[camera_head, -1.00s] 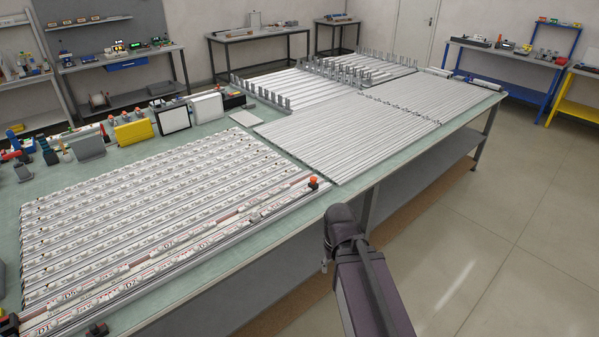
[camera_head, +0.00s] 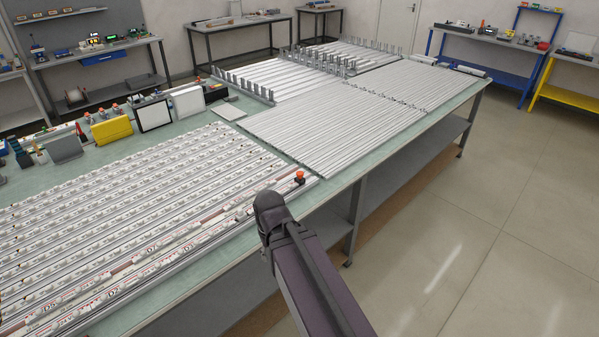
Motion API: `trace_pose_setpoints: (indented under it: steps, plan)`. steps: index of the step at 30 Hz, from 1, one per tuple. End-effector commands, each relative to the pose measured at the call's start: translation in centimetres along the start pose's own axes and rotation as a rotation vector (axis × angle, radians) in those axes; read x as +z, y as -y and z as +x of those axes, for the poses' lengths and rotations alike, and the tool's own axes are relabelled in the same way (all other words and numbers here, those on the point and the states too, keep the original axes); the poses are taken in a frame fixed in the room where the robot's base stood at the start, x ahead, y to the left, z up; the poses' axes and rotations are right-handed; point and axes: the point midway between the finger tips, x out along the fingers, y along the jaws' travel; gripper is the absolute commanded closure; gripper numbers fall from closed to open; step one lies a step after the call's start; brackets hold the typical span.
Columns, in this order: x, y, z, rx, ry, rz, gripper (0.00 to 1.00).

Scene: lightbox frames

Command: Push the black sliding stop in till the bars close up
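Rows of white labelled bars (camera_head: 120,215) lie in long rails on the near left of the green-topped table (camera_head: 180,127). The front rows carry red lettering, and small gaps show between some pieces. A small block with an orange-red knob on a dark base (camera_head: 299,177) stands at the right end of the front rails. I cannot tell whether it belongs to the sliding stop, and no other black stop is clear in view. My dark arm link rises from the bottom edge in front of the table. My gripper is not in view.
Plain grey-white bars (camera_head: 335,118) cover the table's middle. Upright grey posts (camera_head: 240,84) stand behind them. A yellow case (camera_head: 111,131) and a white framed panel (camera_head: 154,115) line the back left. Open floor (camera_head: 470,230) lies right of the table.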

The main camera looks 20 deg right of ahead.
Motion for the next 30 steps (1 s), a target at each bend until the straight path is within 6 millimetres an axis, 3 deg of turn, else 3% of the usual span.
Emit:
trace_pose_setpoints:
  steps: [3, 5, 6, 11, 14, 17, 20, 27, 30]
  plan:
    - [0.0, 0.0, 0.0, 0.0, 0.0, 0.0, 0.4]
    - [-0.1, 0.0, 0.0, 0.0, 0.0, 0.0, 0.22]
    - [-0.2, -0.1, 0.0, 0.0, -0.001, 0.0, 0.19]
    - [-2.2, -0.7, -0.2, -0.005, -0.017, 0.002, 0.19]
    - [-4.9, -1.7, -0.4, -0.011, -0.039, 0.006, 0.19]
    - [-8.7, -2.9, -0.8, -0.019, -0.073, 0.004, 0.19]
    - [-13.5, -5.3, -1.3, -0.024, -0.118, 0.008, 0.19]
    - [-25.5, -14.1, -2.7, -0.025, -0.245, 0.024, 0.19]
    - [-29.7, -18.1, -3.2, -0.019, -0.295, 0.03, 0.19]
